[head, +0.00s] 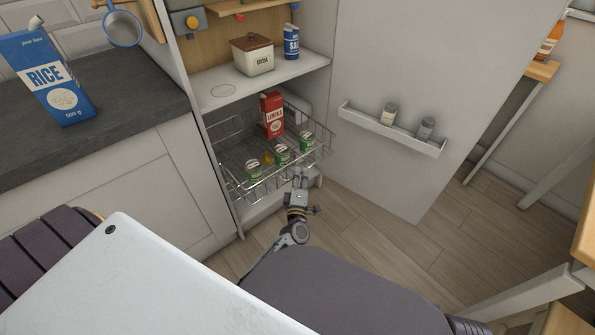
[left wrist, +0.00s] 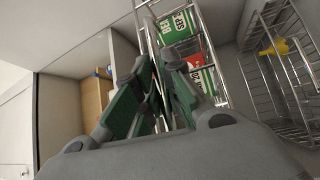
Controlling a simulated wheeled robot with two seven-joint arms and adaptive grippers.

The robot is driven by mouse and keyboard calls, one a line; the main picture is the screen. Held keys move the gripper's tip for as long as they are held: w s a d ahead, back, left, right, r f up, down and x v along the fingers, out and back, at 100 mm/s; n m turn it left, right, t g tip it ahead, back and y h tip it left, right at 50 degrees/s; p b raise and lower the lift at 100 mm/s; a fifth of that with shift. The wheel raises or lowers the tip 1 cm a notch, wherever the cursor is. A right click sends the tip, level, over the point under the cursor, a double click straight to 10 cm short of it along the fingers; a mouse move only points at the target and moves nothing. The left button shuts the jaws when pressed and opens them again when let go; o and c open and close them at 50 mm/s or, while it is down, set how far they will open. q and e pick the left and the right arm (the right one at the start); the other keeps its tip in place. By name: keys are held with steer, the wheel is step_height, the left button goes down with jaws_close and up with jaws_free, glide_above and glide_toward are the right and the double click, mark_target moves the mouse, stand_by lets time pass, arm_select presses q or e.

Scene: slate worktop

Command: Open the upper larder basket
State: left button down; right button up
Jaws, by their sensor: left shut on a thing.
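The upper larder basket (head: 228,172) is a wire basket in the tall cabinet, below a white shelf. Its front is at or slightly past the cabinet's front edge; I cannot tell exactly how far out. It holds a red carton (head: 272,115) and several green-labelled cans (head: 282,154). My left gripper (head: 300,178) is at the basket's front, right of the middle. In the left wrist view its green-padded fingers (left wrist: 155,85) are shut on the basket's front wire, with cans (left wrist: 178,27) just behind. The fingers hide the gripped spot. My right gripper is not in view.
The larder door (head: 410,90) stands wide open at right with a small rack (head: 385,130). The shelf above holds a cocoa tin (head: 252,58) and a salt canister (head: 291,43). A second wire basket (left wrist: 285,90) with a yellow item shows in the wrist view. Floor (head: 385,225) ahead is clear.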

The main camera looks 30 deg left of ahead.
arm_select(q)
steer(key=shift+s+d, duration=0.2)
steer(key=shift+d, duration=0.2)
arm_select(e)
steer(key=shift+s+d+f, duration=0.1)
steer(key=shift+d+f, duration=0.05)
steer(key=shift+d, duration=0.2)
arm_select(q)
steer(key=c, duration=1.8)
jaws_free()
